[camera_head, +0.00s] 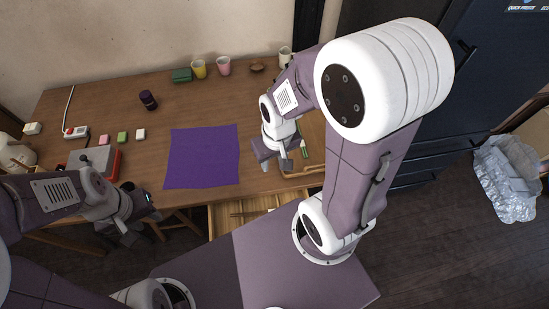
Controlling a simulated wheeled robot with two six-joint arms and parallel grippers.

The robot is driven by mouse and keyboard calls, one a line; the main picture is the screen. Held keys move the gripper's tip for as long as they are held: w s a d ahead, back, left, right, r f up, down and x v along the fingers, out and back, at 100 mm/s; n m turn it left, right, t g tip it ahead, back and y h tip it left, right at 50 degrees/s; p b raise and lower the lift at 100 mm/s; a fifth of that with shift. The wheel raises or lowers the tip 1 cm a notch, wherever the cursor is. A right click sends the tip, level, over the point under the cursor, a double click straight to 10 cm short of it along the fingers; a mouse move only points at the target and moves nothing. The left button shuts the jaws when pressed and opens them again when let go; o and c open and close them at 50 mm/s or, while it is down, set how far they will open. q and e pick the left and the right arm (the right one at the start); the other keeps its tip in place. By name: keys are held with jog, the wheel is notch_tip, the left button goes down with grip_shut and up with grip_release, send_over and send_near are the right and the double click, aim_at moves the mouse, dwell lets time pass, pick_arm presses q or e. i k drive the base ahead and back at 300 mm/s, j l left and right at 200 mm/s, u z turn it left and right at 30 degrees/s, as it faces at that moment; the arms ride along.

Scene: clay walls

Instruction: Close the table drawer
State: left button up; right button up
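The wooden table drawer (225,217) is pulled out below the front edge of the brown table (255,85). Its light wood inside shows, with thin slats or items in it that I cannot make out. My own body hides its front part. My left gripper (145,218) is in front of the table edge, left of the drawer, with its fingers apart and nothing seen between them. My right gripper (277,160) is over the table top, right of the purple mat, pointing down. I cannot tell whether its fingers are apart. Neither gripper visibly touches the drawer.
A purple mat (203,157) lies on the table. A wooden tray (312,150) with a green item (304,150) is at the right. Cups (198,68) stand at the back. A dark cabinet (470,90) is at right. A crumpled silvery bag (508,180) lies on the floor.

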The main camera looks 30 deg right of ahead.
aim_at(221, 222)
jog(key=k+l, duration=0.15)
jog(key=k, duration=0.35)
jog(key=k+l+z, duration=0.1)
jog(key=k, duration=0.4)
jog(key=k+u, duration=0.1)
jog(key=k+l, duration=0.05)
jog(key=k, duration=0.05)
